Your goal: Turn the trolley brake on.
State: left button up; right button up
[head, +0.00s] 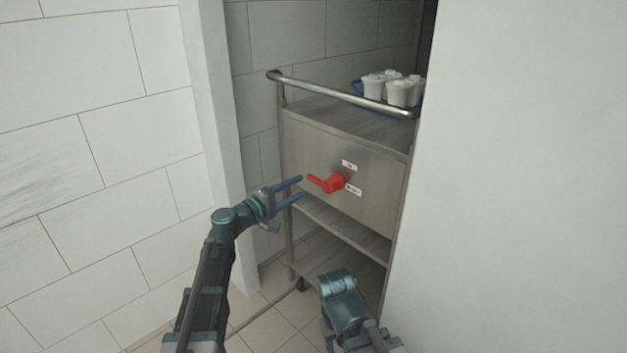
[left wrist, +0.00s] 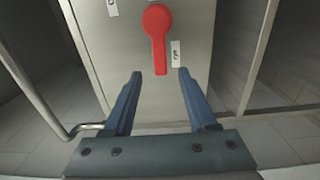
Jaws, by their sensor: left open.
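The red brake lever (head: 328,183) sits on the metal front panel of the trolley (head: 300,136). In the head view its handle points left from the pivot. In the left wrist view the lever (left wrist: 157,28) has its round hub at the top and its handle hanging toward my fingers. My left gripper (head: 299,188) is open, just left of the handle in the head view. In the left wrist view the handle's end lies between the fingertips (left wrist: 159,74), with a gap on both sides. My right arm shows at the bottom; its fingers cannot be made out.
Two small white labels lie by the lever, one above (head: 349,165) and one at lower right (head: 354,189). White lidded cups (head: 398,93) stand in a blue tray on top, behind a rail (head: 335,92). White walls (head: 530,180) stand close on both sides.

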aim_at(312, 180)
pick_arm(q)
jog(key=x, duration=0.7)
jog(key=shift+w+d, duration=0.25)
grip_shut()
jog(key=shift+f, duration=0.1)
dwell(1.0)
